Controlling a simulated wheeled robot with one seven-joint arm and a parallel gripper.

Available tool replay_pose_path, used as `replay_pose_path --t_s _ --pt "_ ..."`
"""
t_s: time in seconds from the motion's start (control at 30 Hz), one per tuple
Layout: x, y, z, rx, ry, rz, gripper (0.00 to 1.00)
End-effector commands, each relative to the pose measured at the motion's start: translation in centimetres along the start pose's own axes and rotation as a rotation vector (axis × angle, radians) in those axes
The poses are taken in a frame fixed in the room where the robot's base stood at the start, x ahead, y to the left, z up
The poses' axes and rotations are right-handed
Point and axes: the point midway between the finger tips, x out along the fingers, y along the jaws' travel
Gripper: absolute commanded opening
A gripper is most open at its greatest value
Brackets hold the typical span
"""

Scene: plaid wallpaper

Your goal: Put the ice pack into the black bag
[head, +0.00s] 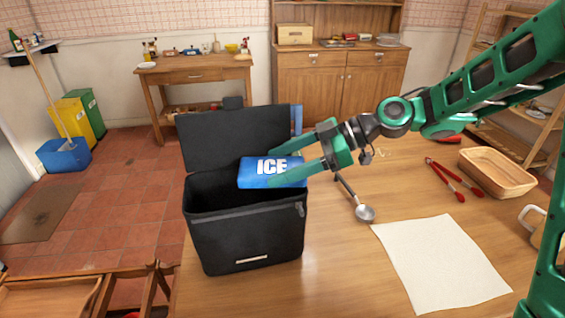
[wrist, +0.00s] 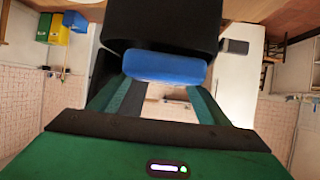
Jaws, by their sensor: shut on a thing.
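The blue ice pack (head: 262,174), marked "ICE", is held flat over the mouth of the black bag. My gripper (head: 287,166) is shut on it, with green fingers at its right part. The black bag (head: 248,234) stands on the table with its lid (head: 222,138) raised at the back. The bag's opening is partly hidden by the ice pack. In the wrist view, the ice pack (wrist: 165,66) lies between my gripper's fingertips (wrist: 163,85), with the black bag (wrist: 165,22) beyond it.
On the wooden table (head: 340,270), a ladle (head: 362,208) lies right of the bag. A cream cloth (head: 440,262), red tongs (head: 447,178) and a wicker basket (head: 497,171) lie further right.

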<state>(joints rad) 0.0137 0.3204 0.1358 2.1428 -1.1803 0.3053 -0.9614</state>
Motion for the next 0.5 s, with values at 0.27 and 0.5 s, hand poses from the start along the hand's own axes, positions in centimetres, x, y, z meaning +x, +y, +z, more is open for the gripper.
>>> replay_pose_path --t_s 0.27,0.5 --pt "-0.01 0.05 -0.03 0.0 0.001 0.001 0.84" --pt "-0.03 0.07 0.0 0.0 0.0 0.002 0.92"
